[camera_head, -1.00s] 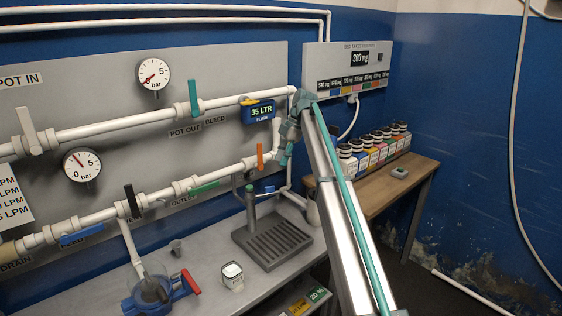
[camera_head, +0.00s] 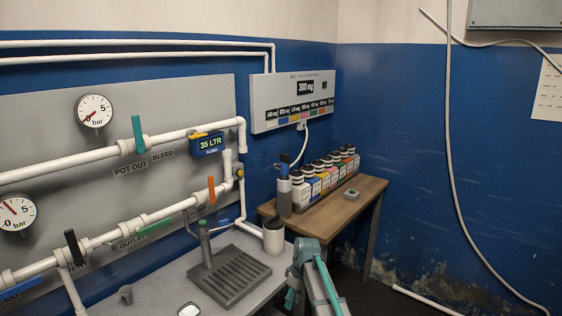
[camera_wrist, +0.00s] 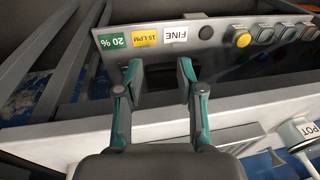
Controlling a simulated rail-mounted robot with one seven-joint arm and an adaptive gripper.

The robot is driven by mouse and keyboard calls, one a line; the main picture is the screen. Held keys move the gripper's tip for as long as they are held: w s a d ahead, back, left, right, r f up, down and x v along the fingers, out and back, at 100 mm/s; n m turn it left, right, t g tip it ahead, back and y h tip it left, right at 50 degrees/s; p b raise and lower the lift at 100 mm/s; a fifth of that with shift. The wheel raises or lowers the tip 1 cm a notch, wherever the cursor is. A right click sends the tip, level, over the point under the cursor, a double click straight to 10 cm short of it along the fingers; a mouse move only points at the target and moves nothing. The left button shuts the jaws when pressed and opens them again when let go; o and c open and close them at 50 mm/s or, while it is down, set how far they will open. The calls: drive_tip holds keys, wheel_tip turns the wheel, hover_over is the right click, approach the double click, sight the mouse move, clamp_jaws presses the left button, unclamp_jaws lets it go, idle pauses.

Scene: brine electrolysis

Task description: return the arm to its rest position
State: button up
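My gripper (camera_wrist: 159,68) shows in the wrist view with its two teal-tipped fingers apart and nothing between them. It points at a grey panel with labels reading 20 %, 15 LPM and FINE. In the head view the end of my arm, with my gripper (camera_head: 290,299), is low near the bottom edge, by the right end of the grey bench (camera_head: 262,287). The fingertips are hard to make out there.
A slotted drip tray (camera_head: 230,278) and a white cup (camera_head: 273,238) stand on the bench. Several coloured bottles (camera_head: 325,178) line the wooden table (camera_head: 340,207) behind. Buttons (camera_wrist: 243,39) show on the panel.

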drive_tip(key=s+d+f+m+h, duration=0.1)
drive_tip(key=s+d+f+m, duration=0.25)
drive_tip(key=s, duration=0.55)
drive_tip(key=s+d+f+m, duration=0.3)
drive_tip(key=s+d+f, duration=0.2)
drive_tip(key=s, duration=0.3)
drive_tip(key=s+d+f+m+h, duration=0.1)
drive_tip(key=s+d+f+m, duration=0.35)
drive_tip(key=s, duration=0.45)
drive_tip(key=s+f+g, duration=0.3)
drive_tip(key=s+f, duration=0.5)
drive_tip(key=s, duration=0.6)
drive_tip(key=s+f+g, duration=0.3)
drive_tip(key=s+f, duration=0.6)
drive_tip(key=s, duration=0.5)
drive_tip(key=shift+f+n, duration=0.3)
drive_tip(key=shift+n, duration=0.1)
